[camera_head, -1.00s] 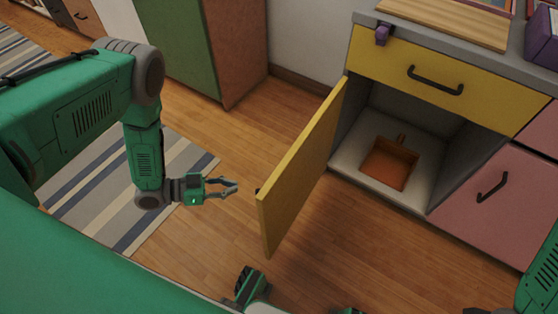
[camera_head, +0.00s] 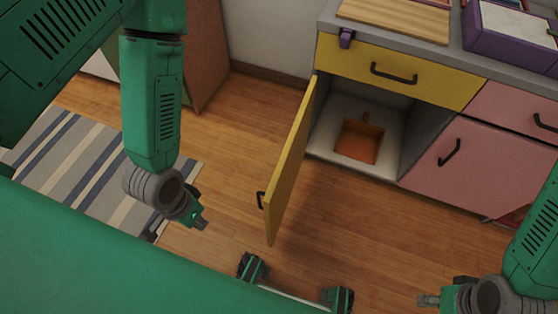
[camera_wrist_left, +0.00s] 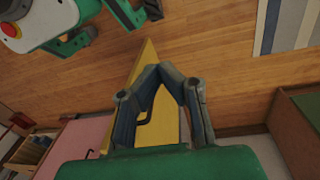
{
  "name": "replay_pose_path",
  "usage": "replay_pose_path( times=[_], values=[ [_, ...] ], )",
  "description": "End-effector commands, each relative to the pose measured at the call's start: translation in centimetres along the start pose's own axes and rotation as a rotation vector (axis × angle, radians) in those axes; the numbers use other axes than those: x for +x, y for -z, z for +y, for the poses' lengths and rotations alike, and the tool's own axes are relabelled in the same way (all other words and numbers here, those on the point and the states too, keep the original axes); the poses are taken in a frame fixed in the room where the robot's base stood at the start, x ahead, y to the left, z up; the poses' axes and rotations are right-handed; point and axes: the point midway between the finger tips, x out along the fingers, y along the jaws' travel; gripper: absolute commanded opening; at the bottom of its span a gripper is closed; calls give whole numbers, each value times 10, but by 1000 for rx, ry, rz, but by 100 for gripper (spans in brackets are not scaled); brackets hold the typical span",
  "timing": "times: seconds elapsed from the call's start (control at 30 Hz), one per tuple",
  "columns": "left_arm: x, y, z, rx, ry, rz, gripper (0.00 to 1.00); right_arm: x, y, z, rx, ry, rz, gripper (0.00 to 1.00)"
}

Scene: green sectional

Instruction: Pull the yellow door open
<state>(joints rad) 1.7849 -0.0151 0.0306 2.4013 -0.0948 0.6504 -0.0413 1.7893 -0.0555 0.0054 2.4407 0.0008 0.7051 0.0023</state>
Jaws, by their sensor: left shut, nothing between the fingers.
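The yellow door (camera_head: 289,165) stands swung out from the cabinet, seen nearly edge-on in the head view. Its black handle (camera_head: 261,200) is on the left face. The cabinet's inside shows, with an orange-brown square item (camera_head: 360,141) on its pale floor. My left gripper (camera_head: 203,225) is left of the door, apart from it, shut and empty. In the left wrist view the left gripper's fingers (camera_wrist_left: 158,70) meet at the tips, with the yellow door (camera_wrist_left: 150,58) and its handle behind them. My right gripper (camera_head: 428,300) is at the lower right, away from the door; its finger state is unclear.
A yellow drawer (camera_head: 400,72) is above the opening, and a pink door (camera_head: 462,155) is to its right. A purple box (camera_head: 510,35) and a wooden board (camera_head: 395,18) lie on the counter. A striped rug (camera_head: 85,165) is at left. Wooden floor is clear around the door.

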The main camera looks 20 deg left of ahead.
Motion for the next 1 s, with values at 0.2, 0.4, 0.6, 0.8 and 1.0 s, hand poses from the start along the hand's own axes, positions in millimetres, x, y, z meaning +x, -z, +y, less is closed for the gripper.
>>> replay_pose_path(
  times=[0.2,0.4,0.6,0.8,1.0],
  values=[
    [-71,71,70,441,-191,58,0,-80,4,1,1,-1,0,40],
    [-87,147,118,1061,-253,147,0,-86,5,1,1,-1,0,40],
    [-96,187,131,1375,-207,189,0,-86,4,1,1,-1,0,40],
    [-81,190,138,1412,-199,188,0,-82,4,1,1,0,0,40],
    [-41,190,149,1410,-199,186,0,-72,4,1,1,-1,0,40]
  ],
)
